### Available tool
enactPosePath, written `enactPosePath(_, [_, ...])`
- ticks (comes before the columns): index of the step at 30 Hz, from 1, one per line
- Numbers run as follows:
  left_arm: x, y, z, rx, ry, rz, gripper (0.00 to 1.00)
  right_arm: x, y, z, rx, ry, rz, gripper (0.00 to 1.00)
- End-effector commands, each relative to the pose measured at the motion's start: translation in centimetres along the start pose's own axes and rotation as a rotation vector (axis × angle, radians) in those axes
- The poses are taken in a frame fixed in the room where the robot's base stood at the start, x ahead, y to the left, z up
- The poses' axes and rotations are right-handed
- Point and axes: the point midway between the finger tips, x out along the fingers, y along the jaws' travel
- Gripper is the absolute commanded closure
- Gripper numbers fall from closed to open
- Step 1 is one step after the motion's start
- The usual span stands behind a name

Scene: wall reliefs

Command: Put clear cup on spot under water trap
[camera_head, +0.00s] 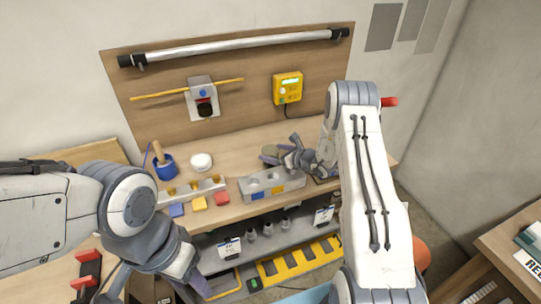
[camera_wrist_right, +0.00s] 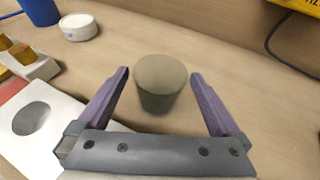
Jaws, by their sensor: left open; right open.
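The clear cup, a grey-green see-through tumbler, stands upright on the wooden bench and shows in the head view (camera_head: 270,151) and in the right wrist view (camera_wrist_right: 160,88). My right gripper (camera_head: 282,152) is open, with its purple fingers on either side of the cup and a gap on both sides. A grey wall unit with a dark round bowl (camera_head: 203,105), on a yellow pipe, looks like the water trap. I cannot make out a marked spot on the bench below it. My left gripper (camera_head: 178,284) is open and low at the front left, away from the cup.
A white round puck (camera_head: 201,162) and a blue cup with a wooden-handled tool (camera_head: 166,168) stand on the bench below the wall unit. A grey block with holes (camera_head: 272,186) and a rack with coloured blocks (camera_head: 194,190) lie along the front edge. A yellow meter (camera_head: 288,88) hangs on the backboard.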

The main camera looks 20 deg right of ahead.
Motion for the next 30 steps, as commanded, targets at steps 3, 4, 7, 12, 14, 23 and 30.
enactPosePath(3, [-0.8, 0.1, 0.0, 0.000, 0.000, 0.000, 0.50, 1.4, 0.1, 0.1, -0.001, 0.001, 0.001, 0.00])
enactPosePath(4, [-0.8, 0.1, -0.1, 0.000, 0.000, 0.000, 0.50, 1.6, 0.1, 0.1, 0.000, 0.001, 0.001, 0.00])
enactPosePath(7, [-0.8, 0.1, 0.0, -0.001, 0.000, 0.000, 0.50, 2.0, 0.0, 0.1, 0.000, 0.000, -0.001, 0.00])
enactPosePath(12, [-0.7, 0.1, 0.0, 0.000, 0.000, 0.000, 0.50, 2.0, 0.0, 0.0, 0.000, 0.000, -0.001, 0.00])
enactPosePath(14, [-0.7, 0.1, 0.0, 0.000, 0.000, 0.000, 0.50, 2.0, 0.0, 0.0, 0.000, 0.000, -0.001, 0.15])
enactPosePath(23, [-0.7, 0.1, 0.0, 0.000, 0.000, 0.000, 0.50, 1.9, 0.0, 0.1, -0.001, 0.000, 0.000, 0.87])
enactPosePath(30, [-0.5, 0.0, 0.0, 0.000, 0.000, 0.000, 0.50, 1.8, 0.0, 0.4, -0.001, -0.001, 0.000, 0.87])
